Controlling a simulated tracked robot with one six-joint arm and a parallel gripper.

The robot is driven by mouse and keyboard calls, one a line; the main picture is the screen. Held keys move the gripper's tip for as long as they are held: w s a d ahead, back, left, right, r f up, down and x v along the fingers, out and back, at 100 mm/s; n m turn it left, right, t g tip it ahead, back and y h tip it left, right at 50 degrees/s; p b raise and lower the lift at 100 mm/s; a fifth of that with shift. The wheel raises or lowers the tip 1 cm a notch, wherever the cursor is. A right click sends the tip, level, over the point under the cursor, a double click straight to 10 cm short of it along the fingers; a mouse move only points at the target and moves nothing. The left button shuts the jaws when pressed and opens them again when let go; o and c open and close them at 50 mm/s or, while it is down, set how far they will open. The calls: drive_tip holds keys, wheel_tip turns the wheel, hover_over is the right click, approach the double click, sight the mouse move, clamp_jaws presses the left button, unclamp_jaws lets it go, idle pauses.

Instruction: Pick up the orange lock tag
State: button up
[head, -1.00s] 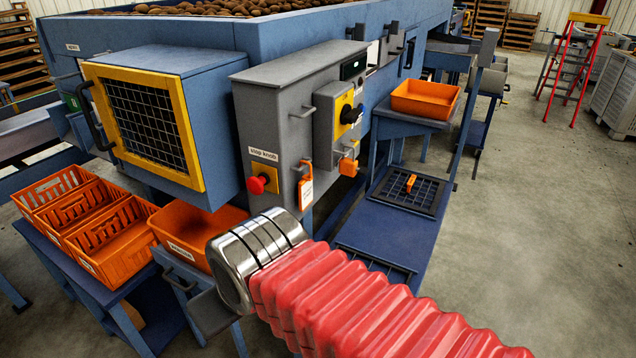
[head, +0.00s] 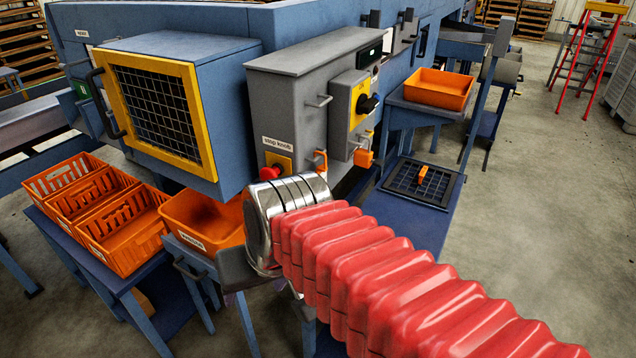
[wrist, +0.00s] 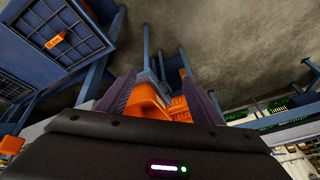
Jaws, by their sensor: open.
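An orange tag (head: 321,160) hangs on the front of the grey control box, right of the stop knob. Its lower part is hidden behind my chrome wrist in the head view. A small orange block (head: 423,173) lies on the dark grid of the lower shelf. It also shows in the wrist view (wrist: 55,40), at upper left, with a dark marking. My gripper (wrist: 160,76) is open, with its two dark fingers spread in the wrist view. In the head view the fingers are hidden.
The red stop knob (head: 268,173) and an orange padlock-like piece (head: 363,157) are on the grey box (head: 285,95). An orange tray (head: 193,239) stands below left. An empty orange tray (head: 465,88) sits at right. Open floor lies right.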

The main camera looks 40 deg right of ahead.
drive_tip(key=shift+o, duration=0.6)
drive_tip(key=w+d+f+m+g+y, duration=0.1)
drive_tip(key=w+d+m+y, duration=0.2)
drive_tip(key=d+m, duration=0.3)
drive_tip(key=m, duration=0.3)
drive_tip(key=shift+w+f+m, duration=0.2)
drive_tip(key=shift+w+m, duration=0.1)
drive_tip(key=shift+m, duration=0.1)
drive_tip(key=m+t, duration=0.9)
drive_tip(key=m, duration=1)
approach(320, 175)
drive_tip(key=s+d+f, duration=0.3)
drive_tip(key=s, duration=0.1)
drive_tip(key=shift+f+y, duration=0.4)
drive_tip(key=shift+a, duration=0.1)
drive_tip(key=x, duration=0.8)
drive_tip(key=shift+w, duration=0.15)
drive_tip(key=shift+a+f, duration=0.1)
drive_tip(key=shift+f, duration=0.05)
